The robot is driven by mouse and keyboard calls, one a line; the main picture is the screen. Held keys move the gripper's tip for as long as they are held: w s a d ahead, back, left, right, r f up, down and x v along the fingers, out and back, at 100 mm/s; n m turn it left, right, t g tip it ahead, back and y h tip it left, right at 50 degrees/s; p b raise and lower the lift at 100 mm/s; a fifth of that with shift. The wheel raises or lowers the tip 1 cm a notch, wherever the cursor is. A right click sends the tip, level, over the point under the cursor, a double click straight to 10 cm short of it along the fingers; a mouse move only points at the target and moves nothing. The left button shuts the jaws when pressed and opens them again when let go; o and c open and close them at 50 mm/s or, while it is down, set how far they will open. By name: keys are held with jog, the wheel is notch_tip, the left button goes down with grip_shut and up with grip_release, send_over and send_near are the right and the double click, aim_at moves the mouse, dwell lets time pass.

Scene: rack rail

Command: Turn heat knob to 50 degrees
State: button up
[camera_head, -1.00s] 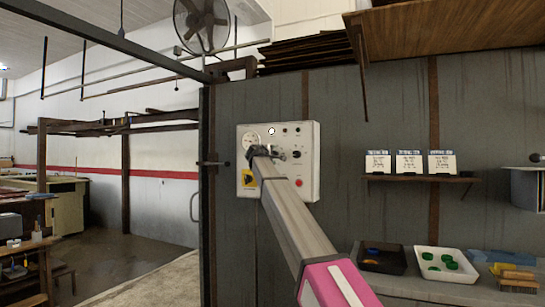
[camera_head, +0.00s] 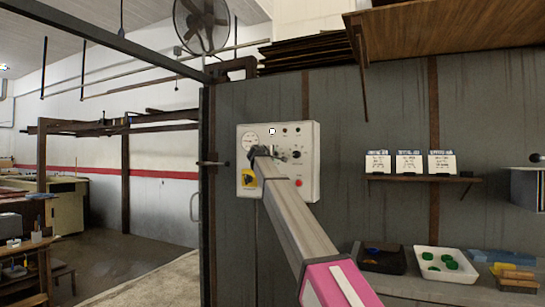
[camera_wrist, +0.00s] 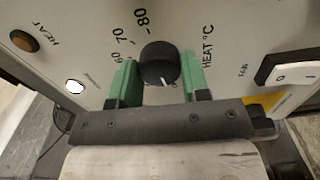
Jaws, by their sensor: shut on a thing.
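The heat knob (camera_wrist: 160,64) is a round black knob on the pale control panel. In the wrist view it sits between the green fingers of my gripper (camera_wrist: 160,72), which is shut on it from both sides. A small white mark shows on the knob's lower edge. The printed 60, 70 and 80 and the label "HEAT °C" are visible around it; I see no 50. In the head view my gripper (camera_head: 261,152) is against the control panel (camera_head: 310,132) and hides the heat knob.
An orange button (camera_wrist: 24,41) and a rocker switch (camera_wrist: 288,70) flank the knob in the wrist view. A bench with trays (camera_head: 444,283) stands at right.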

jog(key=shift+m, duration=7.5)
jog(key=o, duration=0.9)
jog(key=v, duration=1.1)
